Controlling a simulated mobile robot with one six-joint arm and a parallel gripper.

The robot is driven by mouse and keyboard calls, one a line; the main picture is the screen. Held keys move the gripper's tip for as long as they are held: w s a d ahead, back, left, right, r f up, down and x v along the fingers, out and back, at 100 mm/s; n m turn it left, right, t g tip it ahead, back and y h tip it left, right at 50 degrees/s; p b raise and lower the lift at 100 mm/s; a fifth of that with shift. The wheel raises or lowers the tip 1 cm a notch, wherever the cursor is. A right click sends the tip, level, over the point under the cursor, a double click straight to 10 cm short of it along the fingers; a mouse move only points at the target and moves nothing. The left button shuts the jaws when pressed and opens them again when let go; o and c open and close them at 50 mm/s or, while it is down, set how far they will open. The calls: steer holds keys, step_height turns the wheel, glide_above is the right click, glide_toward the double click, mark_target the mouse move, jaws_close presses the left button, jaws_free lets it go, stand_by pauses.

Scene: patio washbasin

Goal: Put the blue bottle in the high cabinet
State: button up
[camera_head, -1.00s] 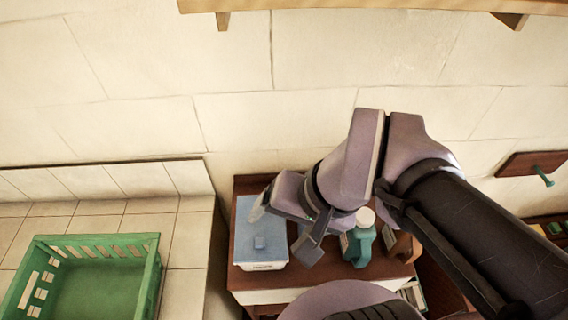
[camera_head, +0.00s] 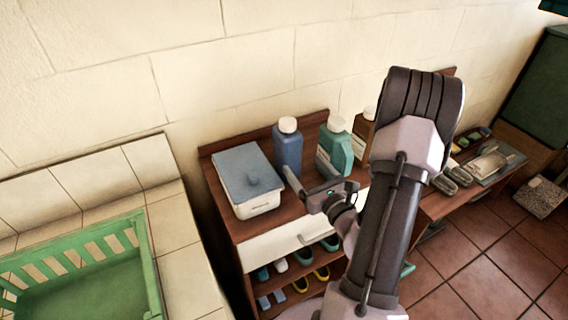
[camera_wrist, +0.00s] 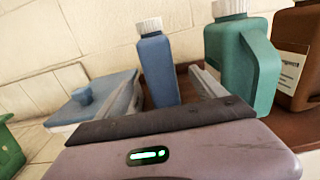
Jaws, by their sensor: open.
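The blue bottle (camera_head: 288,146) with a white cap stands upright on the brown wooden cabinet top, between a lidded box and a green bottle. In the wrist view the blue bottle (camera_wrist: 158,70) stands ahead of my gripper, between the lines of its two fingers. My gripper (camera_head: 312,180) is open and empty, in front of the blue bottle and apart from it as far as I can tell. In the wrist view the gripper's fingers (camera_wrist: 165,92) show to either side of the bottle's lower part. The high cabinet cannot be made out for certain in the present views.
A white box with a blue lid (camera_head: 250,180) stands left of the bottle. A green bottle (camera_head: 335,146) stands close on its right, with a brown bottle (camera_wrist: 297,55) beyond. A green crate (camera_head: 90,265) sits on the tiled counter. Shoes (camera_head: 300,284) lie on shelves below.

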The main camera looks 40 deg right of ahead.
mark_target(296, 153)
steer(key=x, duration=0.5)
steer(key=shift+w+d+r, duration=0.1)
steer(key=shift+w+r, duration=0.05)
steer(key=shift+r, duration=0.05)
steer(key=x, duration=0.5)
steer(key=shift+w, duration=0.25)
steer(key=shift+r, duration=0.1)
jaws_close()
